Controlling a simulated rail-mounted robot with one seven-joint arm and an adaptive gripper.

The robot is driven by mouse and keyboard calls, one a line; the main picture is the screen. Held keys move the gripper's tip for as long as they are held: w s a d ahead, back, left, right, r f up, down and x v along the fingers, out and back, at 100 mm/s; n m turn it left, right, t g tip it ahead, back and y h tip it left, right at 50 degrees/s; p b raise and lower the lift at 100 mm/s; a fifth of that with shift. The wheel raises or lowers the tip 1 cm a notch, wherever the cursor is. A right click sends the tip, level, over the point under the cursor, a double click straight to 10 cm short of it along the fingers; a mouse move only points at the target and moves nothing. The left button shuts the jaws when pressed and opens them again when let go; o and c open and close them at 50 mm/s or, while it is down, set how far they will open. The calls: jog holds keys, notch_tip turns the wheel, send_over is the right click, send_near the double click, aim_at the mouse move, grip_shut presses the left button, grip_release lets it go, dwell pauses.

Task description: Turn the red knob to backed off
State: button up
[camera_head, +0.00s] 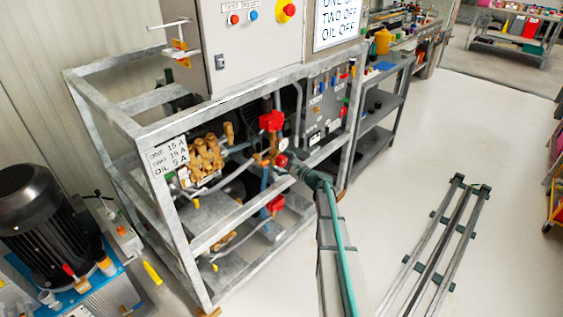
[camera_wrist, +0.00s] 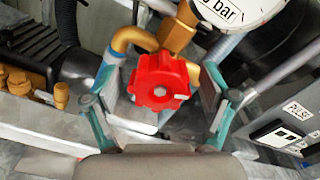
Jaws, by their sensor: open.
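The red knob (camera_wrist: 162,82) is round and lobed, with a pale centre and a short white mark on its face. It sits on brass pipework (camera_wrist: 178,35) and shows between my fingers in the wrist view. In the head view the red knob (camera_head: 281,160) is small, just beyond the end of my arm. My gripper (camera_wrist: 161,90) is open, one teal-and-grey finger on each side of the knob. I see gaps on both sides and no clear contact. In the head view my gripper (camera_head: 296,168) is at the pump frame's front.
A pressure gauge (camera_wrist: 240,8) marked "bar" is close above right of the knob. A grey panel (camera_wrist: 285,135) is at the lower right. The galvanised frame (camera_head: 240,213) has bars around the brass pump (camera_head: 205,158). Open floor (camera_head: 400,150) lies to the right.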

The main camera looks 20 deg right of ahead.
jog(key=shift+c, duration=0.3)
jog(key=c, duration=1.1)
jog(key=shift+f+b, duration=0.15)
jog(key=shift+b, duration=0.4)
jog(key=n+b, duration=0.2)
jog(key=b, duration=0.1)
jog(key=shift+f, duration=0.2)
jog(key=n+b, duration=0.4)
jog(key=b, duration=0.4)
jog(key=shift+a+f, duration=0.1)
jog(key=shift+f, duration=0.1)
jog(key=n+b, duration=0.4)
jog(key=b, duration=0.3)
jog(key=shift+n, duration=0.4)
jog(key=n+b, duration=0.1)
jog(key=b, duration=0.1)
jog(key=n+b, duration=0.2)
jog(key=shift+r, duration=0.35)
